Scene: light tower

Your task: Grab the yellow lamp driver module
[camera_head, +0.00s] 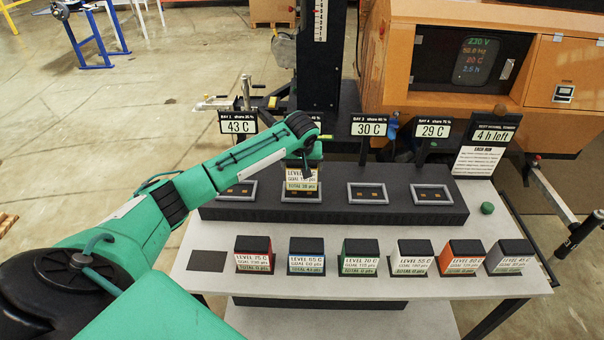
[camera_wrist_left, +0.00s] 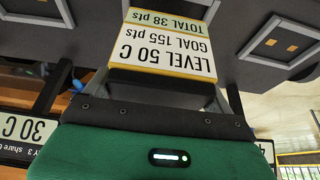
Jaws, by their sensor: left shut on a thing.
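The yellow lamp driver module (camera_head: 300,182) is at the second bay from the left of the black rack, its white label facing front. In the left wrist view the module (camera_wrist_left: 165,48) shows a yellow-edged label reading "LEVEL 50 C", "GOAL 155 pts" and "TOTAL 38 pts", upside down. My left gripper (camera_head: 304,166) is shut on the module from above. In the left wrist view its fingers flank the module's dark body. Whether the module sits fully in the bay or slightly above it, I cannot tell. My right gripper is not in view.
The black rack (camera_head: 330,215) has three other bays, all empty. A bare dark pad (camera_head: 206,261) is at that row's left end. A green knob (camera_head: 487,208) is right of the rack.

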